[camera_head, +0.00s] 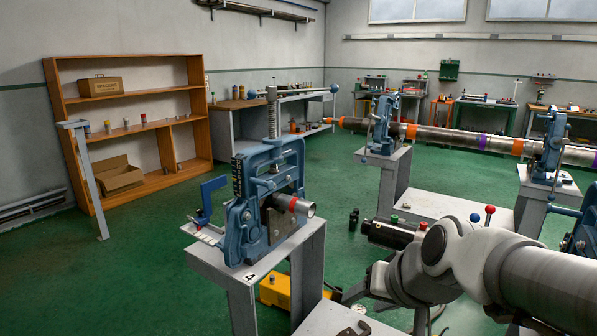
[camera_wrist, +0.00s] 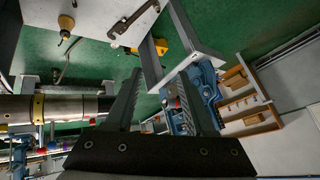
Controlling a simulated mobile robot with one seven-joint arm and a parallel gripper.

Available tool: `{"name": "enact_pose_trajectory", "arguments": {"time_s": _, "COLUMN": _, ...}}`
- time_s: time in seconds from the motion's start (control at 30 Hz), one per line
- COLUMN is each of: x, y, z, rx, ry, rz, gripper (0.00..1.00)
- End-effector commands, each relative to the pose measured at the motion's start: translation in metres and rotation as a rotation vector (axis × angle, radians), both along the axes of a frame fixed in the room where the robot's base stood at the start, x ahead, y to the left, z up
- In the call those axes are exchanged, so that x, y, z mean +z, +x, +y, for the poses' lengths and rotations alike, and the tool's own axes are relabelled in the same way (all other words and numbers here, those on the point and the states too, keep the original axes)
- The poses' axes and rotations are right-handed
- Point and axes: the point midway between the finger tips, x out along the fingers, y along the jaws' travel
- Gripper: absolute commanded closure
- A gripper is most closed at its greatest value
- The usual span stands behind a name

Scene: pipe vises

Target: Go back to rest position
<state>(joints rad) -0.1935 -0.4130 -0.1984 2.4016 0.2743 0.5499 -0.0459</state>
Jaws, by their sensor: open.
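My gripper (camera_wrist: 158,75) is open in the wrist view, its two dark fingers apart with nothing between them. My white arm (camera_head: 450,262) reaches in from the right in the head view, and the gripper end is partly hidden by it. A blue pipe vise (camera_head: 240,225) stands on a grey stand marked 4, left of my arm. A short pipe with a red band (camera_head: 306,208) sits in that vise. The blue vise also shows beyond my fingers in the wrist view (camera_wrist: 207,82). My gripper appears clear of the vise and pipe.
A long banded pipe (camera_head: 455,137) rests in two blue vises behind my arm. A rusty wrench (camera_wrist: 135,18) lies on a grey surface. A wooden shelf (camera_head: 130,88) stands back left. Green floor is open at left.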

Motion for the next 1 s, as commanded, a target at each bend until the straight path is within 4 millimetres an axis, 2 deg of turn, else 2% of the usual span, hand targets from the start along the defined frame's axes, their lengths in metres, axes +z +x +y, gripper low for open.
{"name": "enact_pose_trajectory", "arguments": {"time_s": 0.03, "x": 0.005, "y": -0.019, "z": -0.003, "rx": 0.023, "ry": -0.033, "rz": 0.004, "gripper": 0.45}}
{"name": "enact_pose_trajectory", "arguments": {"time_s": 0.1, "x": 0.008, "y": -0.042, "z": -0.007, "rx": 0.050, "ry": -0.086, "rz": 0.022, "gripper": 0.45}}
{"name": "enact_pose_trajectory", "arguments": {"time_s": 0.37, "x": 0.007, "y": -0.114, "z": -0.032, "rx": 0.076, "ry": -0.299, "rz": 0.095, "gripper": 0.45}}
{"name": "enact_pose_trajectory", "arguments": {"time_s": 0.43, "x": 0.029, "y": -0.116, "z": -0.033, "rx": 0.078, "ry": -0.306, "rz": 0.104, "gripper": 0.45}}
{"name": "enact_pose_trajectory", "arguments": {"time_s": 0.8, "x": 0.109, "y": -0.115, "z": -0.032, "rx": 0.080, "ry": -0.302, "rz": 0.103, "gripper": 0.45}}
{"name": "enact_pose_trajectory", "arguments": {"time_s": 1.0, "x": 0.128, "y": -0.115, "z": -0.032, "rx": 0.080, "ry": -0.300, "rz": 0.103, "gripper": 0.45}}
